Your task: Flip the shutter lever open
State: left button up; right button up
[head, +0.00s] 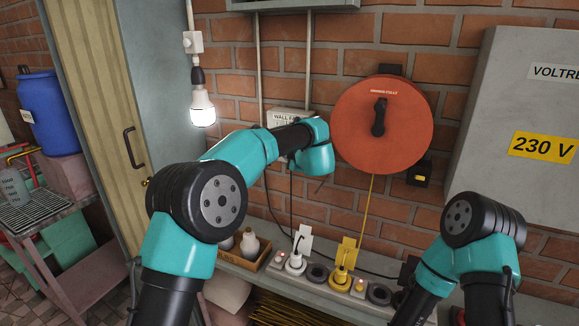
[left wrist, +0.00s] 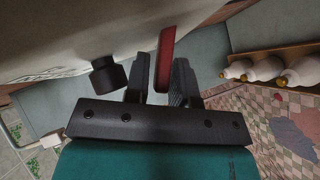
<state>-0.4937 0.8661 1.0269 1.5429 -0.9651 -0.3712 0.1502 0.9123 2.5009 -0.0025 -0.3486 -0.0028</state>
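A white wall box (head: 283,116) with a partly hidden "WALL FA…" label is on the brick wall, behind my left arm in the head view. In the left wrist view, a red lever (left wrist: 166,48) sticks down from the pale box face (left wrist: 90,40). My left gripper (left wrist: 160,70) has its fingers parted, one on each side of the red lever. The lever looks close to the right finger; I cannot tell whether it touches. My left fingers are hidden in the head view. My right arm shows at the lower right, but its gripper is out of view.
A black knob (left wrist: 107,76) is left of the fingers. A red-orange round reel (head: 405,125) and a grey 230 V cabinet (head: 510,195) are to the right. A lit bulb (head: 202,112) hangs at left. Plugs and cables crowd the bench (head: 232,262) below.

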pick_arm(q)
jog(key=shift+f, duration=0.15)
